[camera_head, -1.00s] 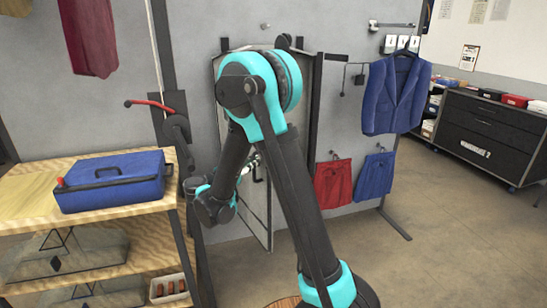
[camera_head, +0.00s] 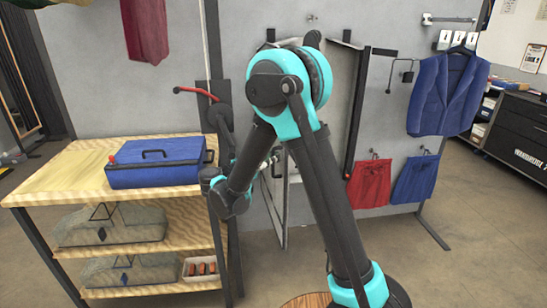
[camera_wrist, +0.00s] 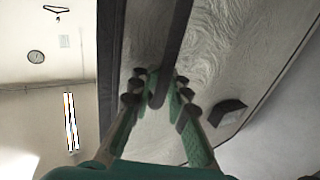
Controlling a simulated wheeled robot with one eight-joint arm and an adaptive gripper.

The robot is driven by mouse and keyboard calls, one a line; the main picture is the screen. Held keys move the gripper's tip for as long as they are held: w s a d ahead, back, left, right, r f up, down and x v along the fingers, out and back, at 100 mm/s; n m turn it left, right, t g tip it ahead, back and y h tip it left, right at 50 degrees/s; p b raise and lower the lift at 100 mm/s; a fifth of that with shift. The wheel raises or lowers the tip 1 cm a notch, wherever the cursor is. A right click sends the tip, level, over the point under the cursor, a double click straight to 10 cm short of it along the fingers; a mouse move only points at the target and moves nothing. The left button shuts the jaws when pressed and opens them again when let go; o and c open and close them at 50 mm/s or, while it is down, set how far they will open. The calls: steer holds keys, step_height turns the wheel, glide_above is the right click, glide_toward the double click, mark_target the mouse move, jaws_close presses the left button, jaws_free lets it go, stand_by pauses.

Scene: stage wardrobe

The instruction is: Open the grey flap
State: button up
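The grey flap (camera_head: 276,208) stands in the wall behind my arm in the head view. Its lower part looks swung out from the wall, but my arm hides much of it. In the wrist view its streaked grey face (camera_wrist: 225,50) fills the middle, with a black handle (camera_wrist: 228,111) to the right. My gripper (camera_wrist: 160,82) has its two teal fingers on either side of a dark upright edge strip (camera_wrist: 172,45). I cannot tell whether the fingers touch it.
A wooden shelf unit (camera_head: 65,184) with a blue case (camera_head: 155,170) stands close on the left. A red lever (camera_head: 195,92) juts beside it. Floor is clear at right.

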steer(key=shift+a, duration=0.1)
steer(key=v, duration=1.2)
